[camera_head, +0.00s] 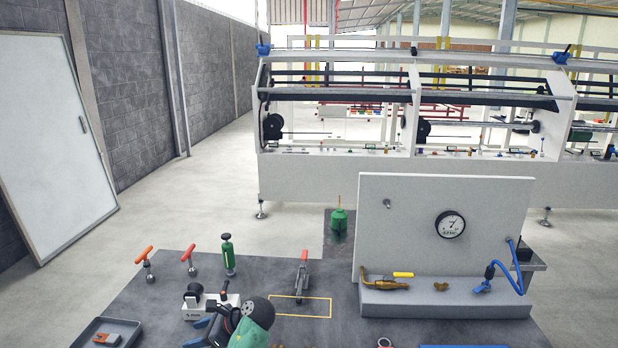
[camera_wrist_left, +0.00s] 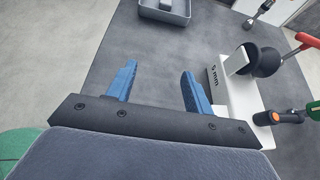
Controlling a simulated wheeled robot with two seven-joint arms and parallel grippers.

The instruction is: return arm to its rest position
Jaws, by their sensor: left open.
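My left gripper (camera_head: 203,331) is low in the head view, over the front left part of the dark table. In the left wrist view its two blue fingers (camera_wrist_left: 158,75) stand apart with nothing between them. The grey table top shows beyond the gap. A white block marked in mm (camera_head: 205,306) with a black knob is close beside the gripper; in the left wrist view the block (camera_wrist_left: 238,108) is just right of the right finger. I cannot tell whether they touch. My right gripper is not in view.
A grey tray (camera_head: 132,325) is left of the gripper. Red-handled tools (camera_head: 147,262), a green cylinder (camera_head: 228,255) and a red-handled clamp (camera_head: 302,278) stand behind it. A yellow outline (camera_head: 320,316) marks bare table. A gauge panel (camera_head: 410,235) stands at the right.

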